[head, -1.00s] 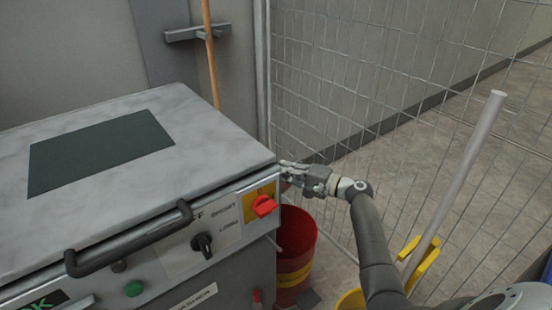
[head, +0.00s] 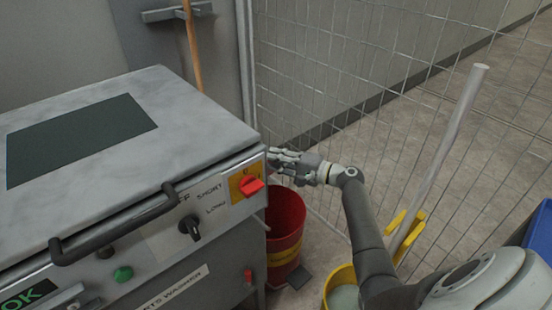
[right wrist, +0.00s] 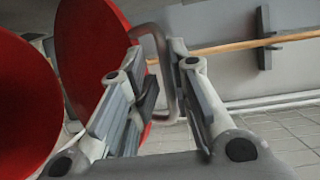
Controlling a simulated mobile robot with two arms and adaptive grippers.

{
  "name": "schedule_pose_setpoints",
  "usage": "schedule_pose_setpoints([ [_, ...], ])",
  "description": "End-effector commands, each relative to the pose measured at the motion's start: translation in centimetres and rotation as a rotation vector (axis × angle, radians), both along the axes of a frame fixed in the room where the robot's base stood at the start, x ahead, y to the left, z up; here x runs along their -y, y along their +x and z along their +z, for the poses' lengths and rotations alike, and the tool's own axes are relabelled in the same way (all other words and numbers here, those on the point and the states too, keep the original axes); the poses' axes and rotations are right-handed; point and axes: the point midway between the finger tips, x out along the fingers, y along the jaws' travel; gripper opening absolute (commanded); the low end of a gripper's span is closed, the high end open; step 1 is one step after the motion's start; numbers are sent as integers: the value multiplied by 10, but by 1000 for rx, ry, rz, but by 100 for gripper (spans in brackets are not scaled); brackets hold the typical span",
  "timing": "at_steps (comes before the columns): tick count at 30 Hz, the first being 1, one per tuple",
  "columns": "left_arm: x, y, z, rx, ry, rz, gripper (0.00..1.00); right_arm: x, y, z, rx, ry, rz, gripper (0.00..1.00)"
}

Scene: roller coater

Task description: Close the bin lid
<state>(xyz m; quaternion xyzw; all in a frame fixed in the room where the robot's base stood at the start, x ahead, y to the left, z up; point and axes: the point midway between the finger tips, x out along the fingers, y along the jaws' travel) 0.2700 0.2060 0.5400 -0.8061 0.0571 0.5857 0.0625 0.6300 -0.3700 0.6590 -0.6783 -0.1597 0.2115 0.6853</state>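The red bin (head: 287,235) with a yellow band stands on the floor beside the machine's right side. Its top is largely hidden behind the machine corner and my right gripper (head: 290,165), which is just above it. In the right wrist view two red round surfaces show: a large one at the left edge and the likely lid (right wrist: 92,45) beside it. A grey bent handle (right wrist: 163,62) shows between the fingers of my right gripper (right wrist: 165,80). The fingers are apart; contact with the handle cannot be told. My left gripper is out of view.
The machine (head: 185,130) with a black bar handle (head: 115,225) and red switch (head: 250,186) fills the left. A wire mesh fence (head: 370,100) stands behind. A yellow bucket (head: 343,285) and a pale pole (head: 440,155) are at the right.

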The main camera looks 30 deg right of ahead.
Motion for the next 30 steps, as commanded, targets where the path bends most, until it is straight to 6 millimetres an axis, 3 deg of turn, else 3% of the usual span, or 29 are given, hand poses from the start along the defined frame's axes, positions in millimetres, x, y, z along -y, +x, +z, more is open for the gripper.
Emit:
schedule_pose_setpoints([
  [11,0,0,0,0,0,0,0,-1,0,5,1,-3,2,18],
  [14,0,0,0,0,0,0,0,0,0,17,4,-6,2,18],
  [21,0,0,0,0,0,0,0,1,0,69,12,-6,2,18],
  [30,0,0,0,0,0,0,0,-1,0,100,2,-2,2,18],
])
